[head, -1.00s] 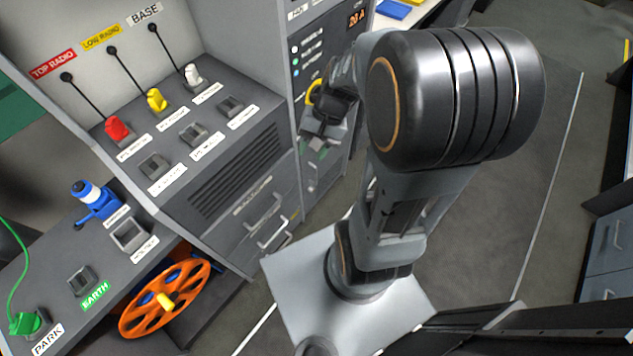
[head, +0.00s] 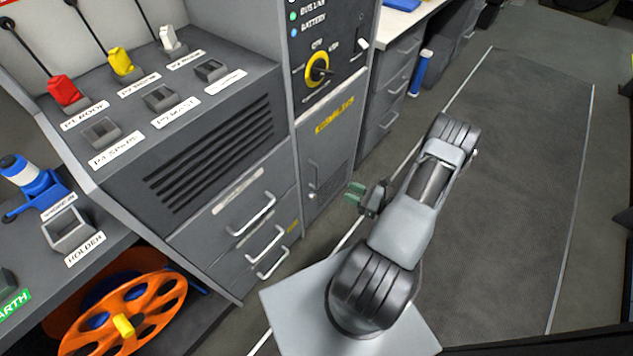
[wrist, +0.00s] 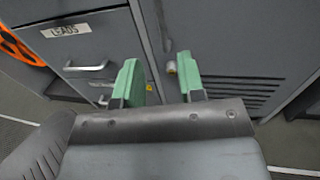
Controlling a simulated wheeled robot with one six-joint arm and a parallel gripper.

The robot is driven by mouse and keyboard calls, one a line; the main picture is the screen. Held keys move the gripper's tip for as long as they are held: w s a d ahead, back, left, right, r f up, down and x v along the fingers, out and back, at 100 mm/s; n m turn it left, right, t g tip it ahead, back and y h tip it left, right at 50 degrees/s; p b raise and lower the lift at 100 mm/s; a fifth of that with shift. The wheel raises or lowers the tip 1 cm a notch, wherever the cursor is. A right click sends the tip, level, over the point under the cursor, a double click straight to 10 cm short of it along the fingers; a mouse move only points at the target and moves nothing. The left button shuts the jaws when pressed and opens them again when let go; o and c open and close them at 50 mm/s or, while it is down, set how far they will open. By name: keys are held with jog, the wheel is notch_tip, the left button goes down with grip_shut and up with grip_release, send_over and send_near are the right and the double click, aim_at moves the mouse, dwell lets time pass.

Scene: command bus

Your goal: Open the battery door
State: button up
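The battery door (head: 338,140) appears to be the tall grey door below the panel with the yellow rotary knob. It looks closed, with yellow lettering too blurred to read, a vertical handle (head: 312,174) at its left edge and a vent low down. In the wrist view the vented door (wrist: 225,65) fills the right side, and a small pale round fitting (wrist: 171,67) shows between my fingers. My gripper (head: 356,194) is in front of the door's lower part, apart from it. Its green fingers (wrist: 160,80) are spread and empty.
Drawers with bar handles (head: 266,242) stand left of the door; they also show in the wrist view (wrist: 90,67). The rotary knob (head: 318,69) sits above it. An orange reel (head: 120,315) is at lower left. The floor to the right (head: 510,150) is clear.

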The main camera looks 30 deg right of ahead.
aim_at(317, 187)
jog(key=b+x, duration=0.2)
jog(key=x, duration=1.1)
jog(key=shift+a, duration=0.1)
grip_shut()
jog(key=shift+f, duration=0.1)
